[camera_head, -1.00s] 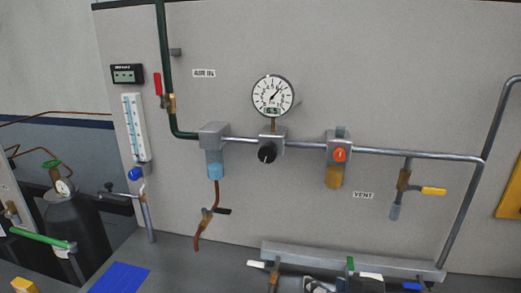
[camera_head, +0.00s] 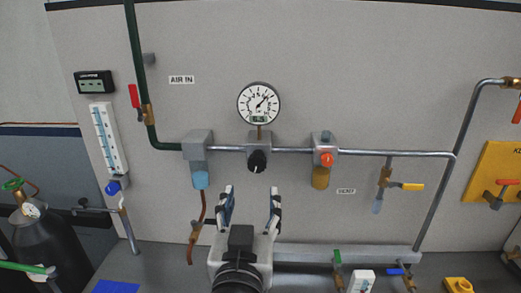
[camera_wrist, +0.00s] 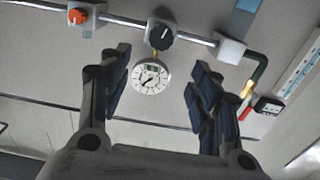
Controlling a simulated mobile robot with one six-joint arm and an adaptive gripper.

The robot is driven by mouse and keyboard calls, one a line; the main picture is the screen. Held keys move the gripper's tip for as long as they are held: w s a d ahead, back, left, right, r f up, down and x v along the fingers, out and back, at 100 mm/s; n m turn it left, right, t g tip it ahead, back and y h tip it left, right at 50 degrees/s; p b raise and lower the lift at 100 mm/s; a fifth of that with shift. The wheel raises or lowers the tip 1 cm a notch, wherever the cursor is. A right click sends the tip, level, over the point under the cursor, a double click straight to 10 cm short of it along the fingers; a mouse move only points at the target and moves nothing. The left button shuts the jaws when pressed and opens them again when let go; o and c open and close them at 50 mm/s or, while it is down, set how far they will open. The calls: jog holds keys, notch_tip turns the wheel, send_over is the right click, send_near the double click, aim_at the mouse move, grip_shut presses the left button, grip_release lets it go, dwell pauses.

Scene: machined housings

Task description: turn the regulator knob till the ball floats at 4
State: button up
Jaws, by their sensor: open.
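The black regulator knob (camera_head: 257,161) sits on a grey block on the pipe, under a round white dial gauge (camera_head: 258,103). A white flowmeter (camera_head: 108,138) with a light blue scale hangs on the wall at left, with a blue knob (camera_head: 113,187) below it. Its ball is too small to make out. My gripper (camera_head: 250,192) is open and empty, just below the black knob in the head view. In the wrist view, which is upside down, the black knob (camera_wrist: 162,38) shows between and beyond the open fingers (camera_wrist: 158,60), apart from them.
A filter with a blue bowl (camera_head: 200,178) is left of the knob. A unit with an orange knob (camera_head: 326,160) and amber bowl is to its right. A bench rail (camera_head: 345,254) runs below.

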aim_at(257, 164)
jog(key=w+b, duration=0.1)
jog(key=w, duration=1.5)
jog(key=shift+w+d, duration=0.1)
jog(key=shift+d, duration=0.1)
jog(key=c, duration=1.1)
